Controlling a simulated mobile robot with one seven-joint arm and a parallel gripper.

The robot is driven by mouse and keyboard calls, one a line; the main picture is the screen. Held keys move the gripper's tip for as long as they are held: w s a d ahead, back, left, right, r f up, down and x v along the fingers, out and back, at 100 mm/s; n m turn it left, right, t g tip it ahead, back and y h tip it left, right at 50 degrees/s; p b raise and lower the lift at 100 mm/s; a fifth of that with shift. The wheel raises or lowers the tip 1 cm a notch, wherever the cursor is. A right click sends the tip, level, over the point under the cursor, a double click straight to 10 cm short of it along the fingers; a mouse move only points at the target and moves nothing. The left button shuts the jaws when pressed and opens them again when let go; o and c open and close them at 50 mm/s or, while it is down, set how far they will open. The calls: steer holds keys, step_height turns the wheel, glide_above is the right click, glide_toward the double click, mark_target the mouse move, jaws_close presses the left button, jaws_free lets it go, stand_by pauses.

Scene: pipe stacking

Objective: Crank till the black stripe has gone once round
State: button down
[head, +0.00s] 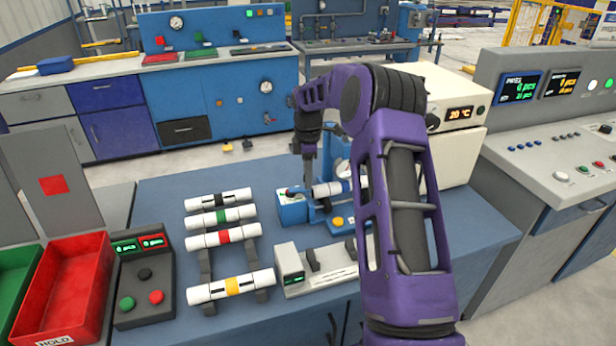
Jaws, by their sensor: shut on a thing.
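A blue cranking device (292,211) stands on the blue table near the middle. A white pipe (325,189) lies across it, partly hidden behind my arm. A blue band seems to show on this pipe; I cannot make out a black stripe on it. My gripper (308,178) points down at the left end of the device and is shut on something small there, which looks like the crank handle. The handle and fingertips are too small to see clearly.
A rack at left holds several white pipes with black (219,200), green, red and orange bands. A grey-white fixture (290,268) stands in front of the device. A red bin (62,290) and a button box (143,290) are at far left.

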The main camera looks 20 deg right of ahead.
steer(key=c, duration=0.6)
jaws_free()
step_height(320, 180, up, 18)
steer(key=shift+f, duration=0.25)
